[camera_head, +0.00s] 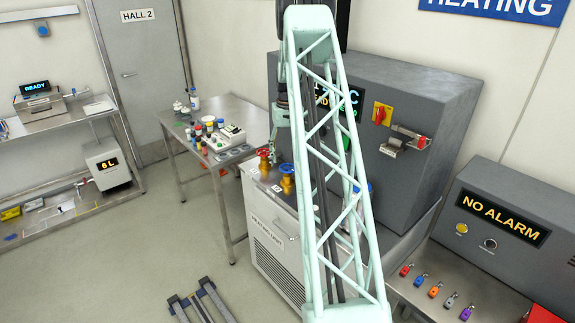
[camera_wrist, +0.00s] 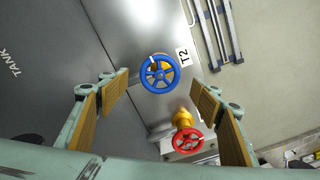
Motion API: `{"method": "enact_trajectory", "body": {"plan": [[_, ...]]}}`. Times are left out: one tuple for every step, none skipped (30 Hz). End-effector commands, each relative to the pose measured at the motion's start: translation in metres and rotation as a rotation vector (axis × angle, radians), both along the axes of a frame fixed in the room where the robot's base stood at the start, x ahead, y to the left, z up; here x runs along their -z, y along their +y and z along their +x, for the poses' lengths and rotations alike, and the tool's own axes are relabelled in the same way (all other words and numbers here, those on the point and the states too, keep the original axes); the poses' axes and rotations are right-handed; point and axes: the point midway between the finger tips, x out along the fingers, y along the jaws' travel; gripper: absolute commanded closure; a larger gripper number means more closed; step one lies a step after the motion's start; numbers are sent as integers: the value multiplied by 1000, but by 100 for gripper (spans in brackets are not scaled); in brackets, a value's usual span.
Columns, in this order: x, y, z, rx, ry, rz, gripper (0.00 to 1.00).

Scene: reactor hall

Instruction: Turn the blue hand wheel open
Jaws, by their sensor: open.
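The blue hand wheel (camera_wrist: 160,73) sits on a yellow valve on a grey surface, beside a label reading T2. It lies between and beyond the fingertips of my gripper (camera_wrist: 162,97), which is open and empty, apart from the wheel. In the head view the blue hand wheel (camera_head: 287,168) is on the cabinet top beside my arm's lattice link. My gripper (camera_head: 276,146) is above and close to the valves there, partly hidden by my arm. A red hand wheel (camera_wrist: 187,139) on another yellow valve is nearby; it also shows in the head view (camera_head: 264,154).
A large grey cabinet (camera_head: 420,110) with a red-and-yellow switch (camera_head: 382,113) stands right behind the valves. A steel table (camera_head: 180,133) with bottles and small items stands to the left. A NO ALARM box (camera_head: 500,225) is at the right. Floor at front left is mostly clear.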

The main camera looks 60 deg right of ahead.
Motion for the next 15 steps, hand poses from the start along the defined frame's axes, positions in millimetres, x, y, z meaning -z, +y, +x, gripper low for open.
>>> {"method": "enact_trajectory", "body": {"plan": [[7,1,-1,0,2,2,41],[11,1,-1,0,2,2,41],[16,1,-1,0,1,1,41],[19,1,0,0,1,1,41],[23,1,-1,0,1,1,41],[27,1,-1,0,1,1,41],[30,1,-1,0,2,2,41],[33,1,-1,0,2,2,41],[36,1,0,0,1,1,41],[38,0,0,0,1,1,41],[40,0,0,0,1,1,41],[42,0,0,0,1,1,41],[43,0,0,0,0,0,41],[45,0,0,0,0,0,41],[46,0,0,0,0,0,41]]}}
